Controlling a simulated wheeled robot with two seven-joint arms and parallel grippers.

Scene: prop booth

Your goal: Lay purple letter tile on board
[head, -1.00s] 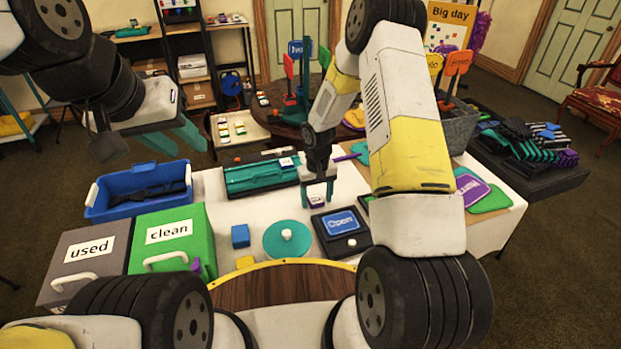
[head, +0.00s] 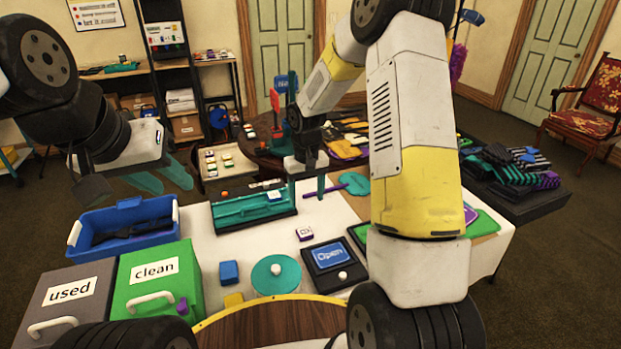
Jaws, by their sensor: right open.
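The small purple tile (head: 304,234) with a pale lettered top lies on the white tabletop. It is just behind the left part of a dark board (head: 318,273) with a blue "Open" panel, seemingly apart from it. My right gripper (head: 306,195) is open and empty, raised behind and above the tile, its teal fingers spread and pointing down. My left gripper (head: 165,178) is open and empty, held over the area behind the blue bin.
The blue bin (head: 120,218), green box (head: 155,300) and grey box (head: 65,305) stand left.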

